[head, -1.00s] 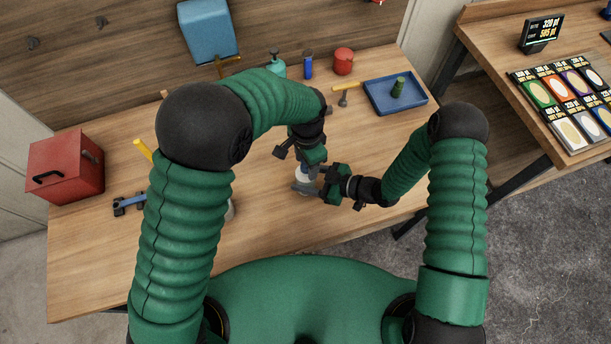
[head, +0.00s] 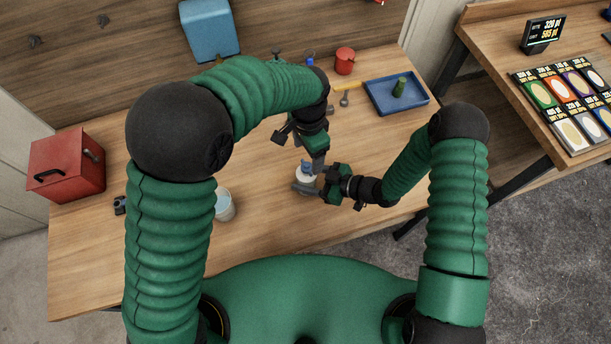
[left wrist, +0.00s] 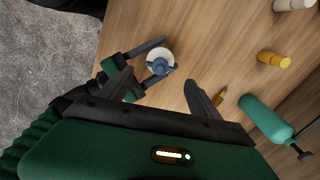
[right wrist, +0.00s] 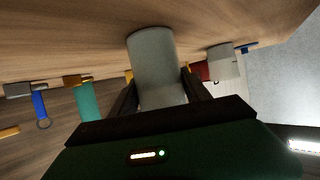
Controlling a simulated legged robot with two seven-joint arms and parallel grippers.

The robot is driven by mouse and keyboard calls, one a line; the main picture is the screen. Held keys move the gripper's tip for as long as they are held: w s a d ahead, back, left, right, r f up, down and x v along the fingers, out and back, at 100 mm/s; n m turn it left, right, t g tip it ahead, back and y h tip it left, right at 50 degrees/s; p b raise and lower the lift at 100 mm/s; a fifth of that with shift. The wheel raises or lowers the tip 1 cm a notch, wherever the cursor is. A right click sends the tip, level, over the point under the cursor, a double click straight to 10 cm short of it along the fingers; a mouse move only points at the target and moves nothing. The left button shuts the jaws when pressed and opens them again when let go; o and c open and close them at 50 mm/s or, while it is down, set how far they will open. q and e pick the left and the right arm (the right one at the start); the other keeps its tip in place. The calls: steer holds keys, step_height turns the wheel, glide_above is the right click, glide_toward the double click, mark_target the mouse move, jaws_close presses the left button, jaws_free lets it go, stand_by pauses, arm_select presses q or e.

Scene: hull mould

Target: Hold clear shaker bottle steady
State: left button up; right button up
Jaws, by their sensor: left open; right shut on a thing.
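The shaker bottle (head: 305,174) stands upright on the table, with a pale lid and blue cap; its lid and cap show from above in the left wrist view (left wrist: 160,63). Its grey translucent body fills the middle of the right wrist view (right wrist: 155,65). My right gripper (head: 311,182) is shut on the bottle from the side, one finger along each side. My left gripper (head: 312,158) is open above the bottle, pointing down, with the cap below and between its fingers in the left wrist view (left wrist: 160,90). The bottle's lower part is hidden in the head view.
A clear cup (head: 224,206) stands left of the bottle, partly behind my left arm. A red toolbox (head: 66,165) is at the far left. A blue tray (head: 378,98) holding a green cylinder and a red mug (head: 345,61) are at the back.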

mark_target(306, 164)
arm_select(q)
steer(key=shift+r, duration=0.35)
steer(key=shift+a, duration=0.1)
steer(key=c, duration=0.3)
steer(key=shift+w+a+r+n, duration=0.1)
steer(key=shift+a+n, duration=0.05)
steer(key=shift+n, duration=0.45)
steer(key=shift+w+a+r+n, duration=0.1)
steer(key=shift+a+n, duration=0.05)
steer(key=shift+n, duration=0.45)
steer(key=shift+c, duration=0.9)
steer(key=w+a+r+n+g+h, duration=0.1)
steer(key=a+r+n+h, duration=0.1)
steer(key=n, duration=0.8)
steer(key=w+a+r+n+g+h, duration=0.2)
steer(key=n, duration=0.9)
steer(key=x, duration=1.1)
steer(key=shift+d+f, duration=0.1)
steer(key=shift+f, duration=0.1)
